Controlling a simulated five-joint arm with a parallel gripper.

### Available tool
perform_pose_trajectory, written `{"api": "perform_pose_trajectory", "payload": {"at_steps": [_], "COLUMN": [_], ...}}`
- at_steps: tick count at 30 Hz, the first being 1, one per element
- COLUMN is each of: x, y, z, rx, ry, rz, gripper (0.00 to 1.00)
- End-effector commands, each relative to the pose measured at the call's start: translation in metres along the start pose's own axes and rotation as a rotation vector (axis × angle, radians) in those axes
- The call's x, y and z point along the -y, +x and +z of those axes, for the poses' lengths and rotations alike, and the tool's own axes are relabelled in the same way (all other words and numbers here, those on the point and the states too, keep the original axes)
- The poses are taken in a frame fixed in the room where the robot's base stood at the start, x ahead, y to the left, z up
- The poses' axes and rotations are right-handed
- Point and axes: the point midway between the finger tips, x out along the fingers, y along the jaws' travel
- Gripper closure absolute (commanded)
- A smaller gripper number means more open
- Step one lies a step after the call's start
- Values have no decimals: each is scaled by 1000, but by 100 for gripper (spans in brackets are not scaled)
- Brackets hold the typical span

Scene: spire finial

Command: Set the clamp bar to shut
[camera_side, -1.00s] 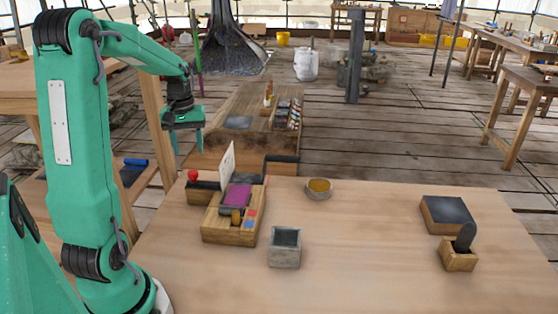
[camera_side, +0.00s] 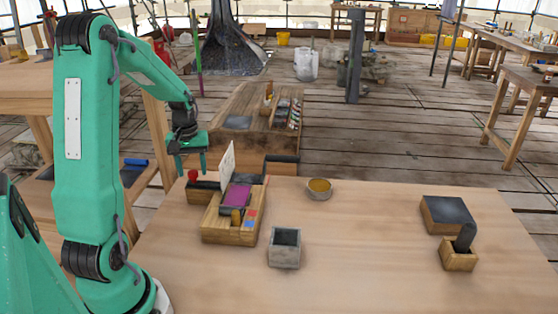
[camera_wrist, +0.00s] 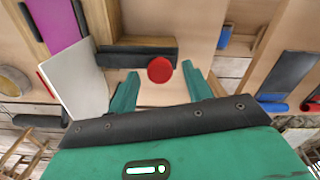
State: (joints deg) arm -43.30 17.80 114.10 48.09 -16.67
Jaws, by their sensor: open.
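The bar I take for the clamp bar is a dark strip (camera_wrist: 137,54) on a wooden block, with a red ball knob (camera_wrist: 160,70) at one end. In the side view the knob (camera_side: 193,175) stands at the left end of its small block (camera_side: 207,187), at the table's back left. My gripper (camera_side: 188,170) points down just above and behind the knob, beside the white upright panel (camera_side: 227,165). In the wrist view my gripper (camera_wrist: 160,82) is open, with the knob appearing between its fingers. No contact can be made out. The bar's exact position is unclear.
A wooden box with a purple pad (camera_side: 236,195) stands right of the knob. A grey open box (camera_side: 285,248), a small round bowl (camera_side: 319,189) and a dark-topped block (camera_side: 447,212) are also on the table.

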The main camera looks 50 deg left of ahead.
Motion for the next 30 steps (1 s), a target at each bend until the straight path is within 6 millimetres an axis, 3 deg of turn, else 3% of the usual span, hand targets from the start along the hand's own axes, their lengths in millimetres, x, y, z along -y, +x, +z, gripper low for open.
{"api": "perform_pose_trajectory", "payload": {"at_steps": [10, 18, 25, 30], "x": [0, 0, -4, -22], "y": [4, 4, 3, 3], "z": [0, 0, 1, 5], "rx": [1, 0, 0, -1], "ry": [0, 0, 1, 5], "rz": [0, 0, 0, 0], "gripper": [50, 100, 100, 100]}}
